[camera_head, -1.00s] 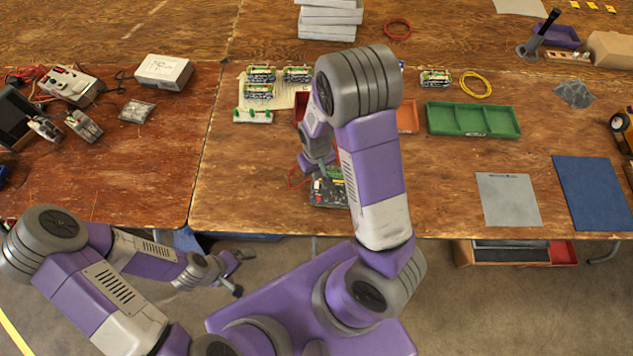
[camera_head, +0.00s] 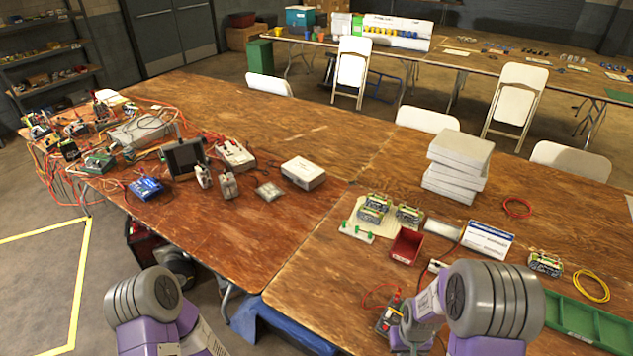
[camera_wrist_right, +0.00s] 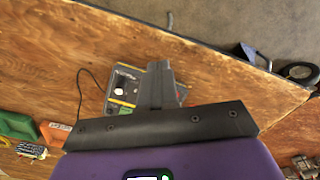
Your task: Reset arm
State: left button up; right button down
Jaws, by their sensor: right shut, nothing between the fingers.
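My right arm comes in at the bottom right of the head view, with its gripper (camera_head: 408,342) low by the near table edge. In the right wrist view the gripper (camera_wrist_right: 157,75) is shut with nothing between its fingers. A small dark device with yellow edges (camera_wrist_right: 122,92) lies on the table behind the fingers, partly hidden by them. In the head view this device (camera_head: 388,318) shows beside my right gripper, with a red wire. Whether they touch I cannot tell. Of my left arm only upper links show at the bottom left; its gripper is out of view.
A red bin (camera_head: 407,246), green circuit boards (camera_head: 409,214), stacked white boxes (camera_head: 456,167) and a green tray (camera_head: 590,322) stand around the right arm. A white box (camera_head: 303,172) and cluttered electronics (camera_head: 184,157) are farther left. The wooden table between them is mostly clear.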

pick_arm(q)
jog(key=f+b, duration=0.3)
jog(key=shift+w+f, duration=0.2)
jog(key=shift+w, duration=0.2)
jog(key=shift+s, duration=0.15)
jog(key=shift+c, duration=0.3)
pick_arm(e)
jog(key=s+a+f+m+y, duration=0.2)
jog(key=s+a+f+y, duration=0.2)
jog(key=s+a+f, duration=0.6)
notch_tip(320, 180, down, 4)
jog(key=a, duration=0.3)
jog(key=shift+s+r+t, duration=0.2)
jog(key=shift+t, duration=0.1)
